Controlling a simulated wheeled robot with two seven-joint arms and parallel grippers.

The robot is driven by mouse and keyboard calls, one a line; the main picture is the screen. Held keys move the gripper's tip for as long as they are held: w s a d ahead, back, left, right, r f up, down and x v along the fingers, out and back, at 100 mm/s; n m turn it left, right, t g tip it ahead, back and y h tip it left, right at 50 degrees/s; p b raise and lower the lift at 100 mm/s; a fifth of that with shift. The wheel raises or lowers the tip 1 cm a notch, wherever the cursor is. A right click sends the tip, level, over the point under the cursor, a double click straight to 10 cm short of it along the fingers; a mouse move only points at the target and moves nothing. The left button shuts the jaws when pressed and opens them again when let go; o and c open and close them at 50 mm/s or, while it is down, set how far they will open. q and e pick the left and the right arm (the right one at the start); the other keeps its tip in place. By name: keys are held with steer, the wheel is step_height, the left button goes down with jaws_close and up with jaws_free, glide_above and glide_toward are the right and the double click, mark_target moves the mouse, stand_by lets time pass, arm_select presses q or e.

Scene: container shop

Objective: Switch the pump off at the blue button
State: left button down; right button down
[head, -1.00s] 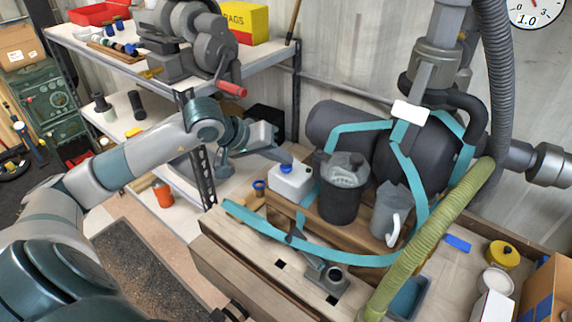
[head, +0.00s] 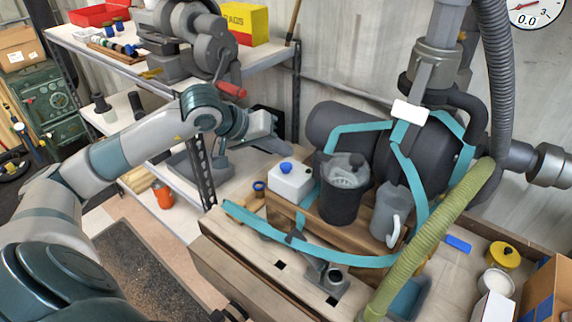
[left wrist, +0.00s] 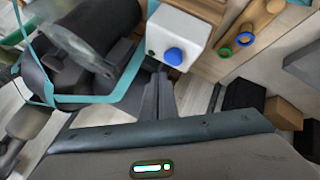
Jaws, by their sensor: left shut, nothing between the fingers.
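The blue button (head: 286,166) sits on top of a small white box (head: 291,185) and is fully visible. In the left wrist view the button (left wrist: 173,56) shows on the face of the white box (left wrist: 184,30). My left gripper (head: 281,148) is shut and empty, just behind and above the button, apart from it. In the left wrist view its closed fingers (left wrist: 160,78) end below the box. The pump's dark body (head: 345,128) stands beyond the box with teal straps around it. My right gripper is not in view.
A gauge (head: 537,10) at the top right reads 0.0. A dark canister (head: 342,195) and a grey jug (head: 389,212) stand right of the box. A green hose (head: 425,245) crosses the bench. A shelf with a vise-like machine (head: 205,40) stands behind my arm.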

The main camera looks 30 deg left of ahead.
mark_target(281, 167)
arm_select(q)
steer(key=shift+r+p, duration=0.55)
steer(key=shift+r, duration=1.6)
